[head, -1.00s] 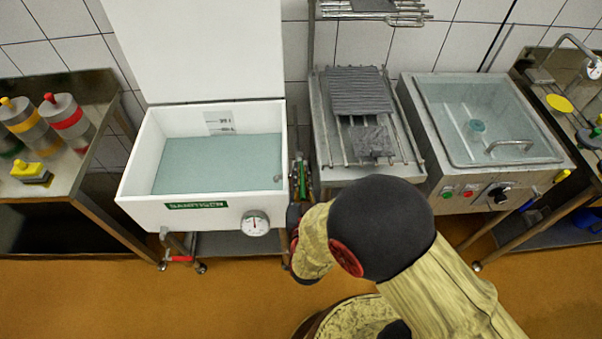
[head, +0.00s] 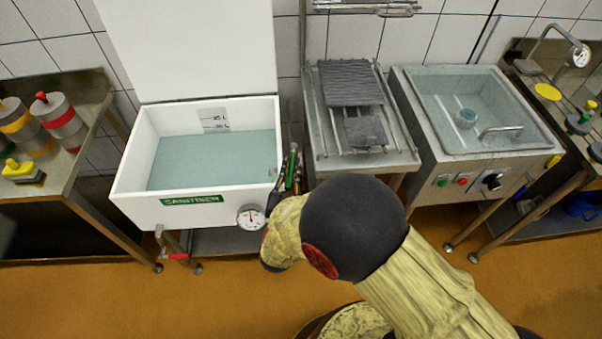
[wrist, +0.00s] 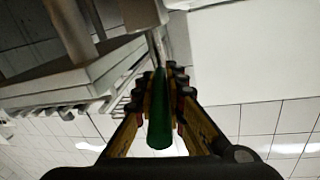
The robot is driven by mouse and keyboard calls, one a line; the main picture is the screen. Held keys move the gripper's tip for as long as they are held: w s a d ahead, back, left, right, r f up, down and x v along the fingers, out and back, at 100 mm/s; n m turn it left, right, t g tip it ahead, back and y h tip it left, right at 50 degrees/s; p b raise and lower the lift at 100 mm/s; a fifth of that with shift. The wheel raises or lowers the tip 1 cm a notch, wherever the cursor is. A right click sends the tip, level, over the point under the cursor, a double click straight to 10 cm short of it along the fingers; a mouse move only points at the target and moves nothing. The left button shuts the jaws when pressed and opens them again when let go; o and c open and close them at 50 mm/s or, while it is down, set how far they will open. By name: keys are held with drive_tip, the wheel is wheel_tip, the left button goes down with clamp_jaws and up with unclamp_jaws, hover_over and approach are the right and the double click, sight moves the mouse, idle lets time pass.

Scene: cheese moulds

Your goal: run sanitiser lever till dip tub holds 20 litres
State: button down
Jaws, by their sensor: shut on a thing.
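The dip tub (head: 135,197) is a white open box with a raised lid and a green sanitiser label, left of centre in the head view. Pale blue-green liquid (head: 215,160) lies in it, its surface near the lower of two marks on a scale (head: 213,120) on the back wall. The figures are too small to read surely. My gripper (head: 290,180) is at the tub's right side, partly hidden by my arm. In the wrist view my gripper (wrist: 163,90) is shut on the green lever (wrist: 160,125), which lies between its fingers.
A round dial (head: 251,217) sits on the tub's front right corner. A draining rack (head: 330,150) stands to the right, then a steel sink (head: 448,140) with buttons. A bench (head: 75,165) with weights is at left. Orange floor in front is clear.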

drive_tip(key=a+m+g+h, duration=0.1)
drive_tip(key=h, duration=0.1)
drive_tip(key=m+h, duration=0.1)
drive_tip(key=h, duration=0.1)
drive_tip(key=w+a+m+g+h, duration=0.1)
drive_tip(key=m+h, duration=0.1)
drive_tip(key=shift+a+f+g+b, duration=0.1)
drive_tip(key=shift+a+g+b, duration=0.2)
drive_tip(key=shift+a+b, duration=0.05)
drive_tip(key=shift+w+a+m+g+h, duration=0.2)
drive_tip(key=shift+a+m+g+h, duration=0.05)
drive_tip(key=shift+m+g+h, duration=0.45)
drive_tip(key=shift+w+a+m+g+h, duration=0.25)
drive_tip(key=shift+m+g+h, duration=0.3)
drive_tip(key=shift+h, duration=0.3)
drive_tip(key=shift+w+a+m+g+h, duration=0.2)
drive_tip(key=shift+m+g+h, duration=0.35)
drive_tip(key=shift+m+h, duration=0.15)
drive_tip(key=c, duration=1.8)
unclamp_jaws()
drive_tip(key=shift+w+r, duration=0.1)
drive_tip(key=shift+r, duration=0.1)
drive_tip(key=shift+a+f, duration=0.1)
drive_tip(key=v, duration=1.2)
